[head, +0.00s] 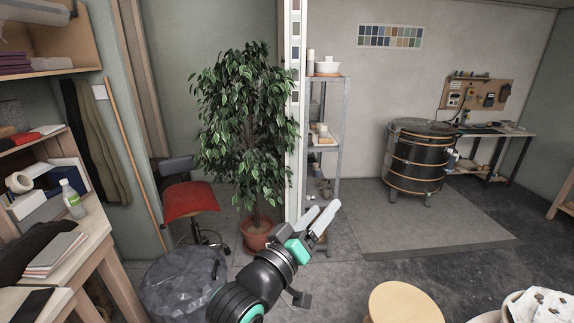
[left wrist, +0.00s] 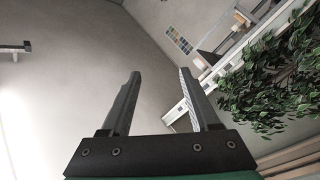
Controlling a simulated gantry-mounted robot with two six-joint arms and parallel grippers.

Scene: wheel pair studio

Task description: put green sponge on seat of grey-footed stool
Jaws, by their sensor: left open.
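My left gripper (head: 323,210) is open and empty, raised in the middle of the head view. Its two fingers also stand apart with nothing between them in the left wrist view (left wrist: 160,77). A round, pale wooden stool seat (head: 403,303) shows at the bottom edge of the head view, right of the left gripper. Its feet are out of view, so I cannot tell their colour. I see no green sponge in either view. My right gripper is not in view.
A cluttered workbench (head: 75,248) stands at the left. A red chair (head: 190,198), a dark bag-like heap (head: 180,285) and a potted plant (head: 245,130) are beyond the arm. A kiln (head: 415,160) stands at the back. Dark floor (head: 470,262) is clear at the right.

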